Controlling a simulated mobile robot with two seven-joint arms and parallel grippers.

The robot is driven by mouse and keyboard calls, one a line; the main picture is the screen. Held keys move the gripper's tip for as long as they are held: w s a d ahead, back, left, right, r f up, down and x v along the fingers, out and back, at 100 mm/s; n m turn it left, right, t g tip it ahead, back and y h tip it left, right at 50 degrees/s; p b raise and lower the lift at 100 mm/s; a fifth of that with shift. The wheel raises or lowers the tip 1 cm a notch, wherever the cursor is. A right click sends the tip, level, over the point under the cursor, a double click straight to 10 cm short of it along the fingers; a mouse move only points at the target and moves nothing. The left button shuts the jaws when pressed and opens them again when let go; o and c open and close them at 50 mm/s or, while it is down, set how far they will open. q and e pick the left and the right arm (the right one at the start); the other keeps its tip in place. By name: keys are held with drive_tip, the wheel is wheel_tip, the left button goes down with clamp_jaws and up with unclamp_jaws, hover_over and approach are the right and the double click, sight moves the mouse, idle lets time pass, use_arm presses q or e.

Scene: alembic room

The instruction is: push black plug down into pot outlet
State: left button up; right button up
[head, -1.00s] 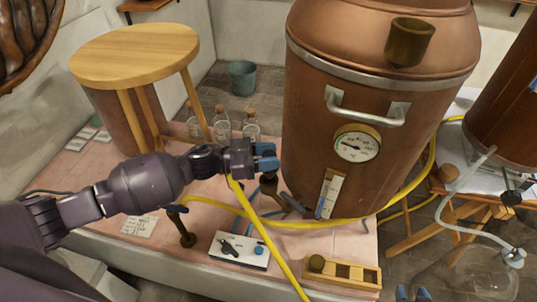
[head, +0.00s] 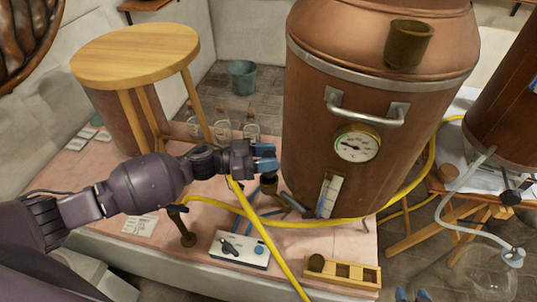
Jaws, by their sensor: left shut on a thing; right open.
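The large copper pot (head: 310,120) stands on the pink tiled platform. Its brass outlet (head: 269,184) sticks out low on its left side, with the open end upward. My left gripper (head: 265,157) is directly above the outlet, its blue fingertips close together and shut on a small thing. The black plug is mostly hidden between these fingers, so I cannot tell how deep it sits in the outlet. My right gripper (head: 412,295) shows only its blue fingertips at the bottom edge, apart and empty.
A yellow hose (head: 300,224) runs in front of the pot. A white control box (head: 240,250) and a wooden rack (head: 342,272) lie near the platform's front edge. Corked glass bottles (head: 222,125) stand behind my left gripper. A wooden stool (head: 135,55) is at the left.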

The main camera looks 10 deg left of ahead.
drive_tip(key=shift+w+r, duration=0.1)
drive_tip(key=shift+w, duration=0.05)
use_arm(q)
drive_tip(key=shift+f, duration=0.1)
use_arm(e)
drive_tip(key=shift+w+a+r, duration=0.15)
drive_tip(key=shift+w+r, duration=0.2)
drive_tip(key=shift+w, duration=0.1)
use_arm(q)
drive_tip(key=shift+f, duration=0.1)
use_arm(e)
drive_tip(key=shift+s+f, duration=0.1)
drive_tip(key=shift+f, duration=0.05)
use_arm(q)
drive_tip(key=shift+f, duration=0.2)
use_arm(e)
drive_tip(key=shift+s+f, duration=0.45)
drive_tip(key=shift+f, duration=0.05)
use_arm(q)
drive_tip(key=shift+f+b, duration=0.15)
drive_tip(key=shift+b, duration=0.15)
use_arm(e)
drive_tip(key=shift+w, duration=0.15)
use_arm(q)
drive_tip(key=shift+f, duration=0.15)
use_arm(e)
drive_tip(key=shift+w+r, duration=0.3)
drive_tip(key=shift+w, duration=0.1)
